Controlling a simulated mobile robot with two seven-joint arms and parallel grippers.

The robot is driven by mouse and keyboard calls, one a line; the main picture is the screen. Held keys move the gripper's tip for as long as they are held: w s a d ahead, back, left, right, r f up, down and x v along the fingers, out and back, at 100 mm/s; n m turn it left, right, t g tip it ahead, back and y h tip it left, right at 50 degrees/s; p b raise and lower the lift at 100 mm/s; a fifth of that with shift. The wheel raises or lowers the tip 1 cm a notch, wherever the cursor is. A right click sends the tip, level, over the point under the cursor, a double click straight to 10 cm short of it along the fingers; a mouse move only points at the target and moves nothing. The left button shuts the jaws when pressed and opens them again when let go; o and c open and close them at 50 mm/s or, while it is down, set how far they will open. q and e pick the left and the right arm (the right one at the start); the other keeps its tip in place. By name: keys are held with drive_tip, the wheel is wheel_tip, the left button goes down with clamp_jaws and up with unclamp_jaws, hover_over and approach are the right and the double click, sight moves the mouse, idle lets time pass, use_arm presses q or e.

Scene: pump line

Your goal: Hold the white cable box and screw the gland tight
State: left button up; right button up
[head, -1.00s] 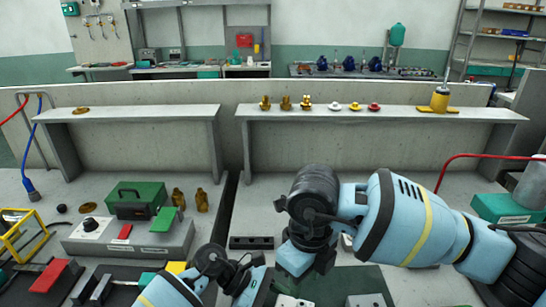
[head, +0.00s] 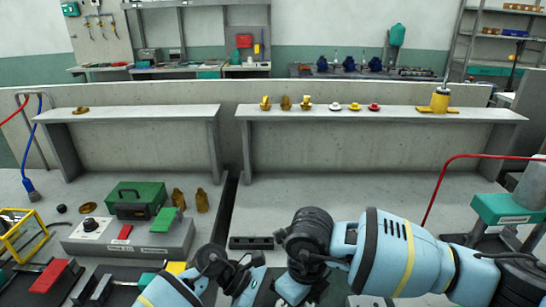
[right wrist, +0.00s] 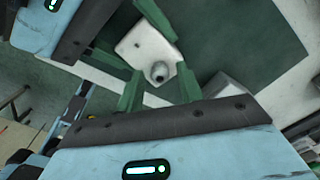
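The white cable box (right wrist: 142,42) shows in the right wrist view, on or above a dark green mat (right wrist: 225,40). A round grey gland (right wrist: 159,72) with a dark opening sits at its lower end. My left gripper (right wrist: 146,48) comes in from the upper left. Its green fingers lie along two opposite sides of the box and appear closed on it. My right gripper (right wrist: 160,82) has its green fingers apart, one on each side of the gland, with gaps visible. Whether the gland is fully seated cannot be told. In the head view my arms hide the box and gland.
A raised shelf (head: 380,115) holds several small fittings and a yellow tool (head: 439,102). A teal-topped stand (head: 508,208) is at the right.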

idle(0.3)
drive_tip(key=shift+r, duration=1.6)
drive_tip(key=n, duration=0.8)
drive_tip(key=shift+n, duration=0.3)
drive_tip(key=n, duration=0.8)
drive_tip(key=shift+n, duration=0.3)
drive_tip(key=shift+f, duration=0.1)
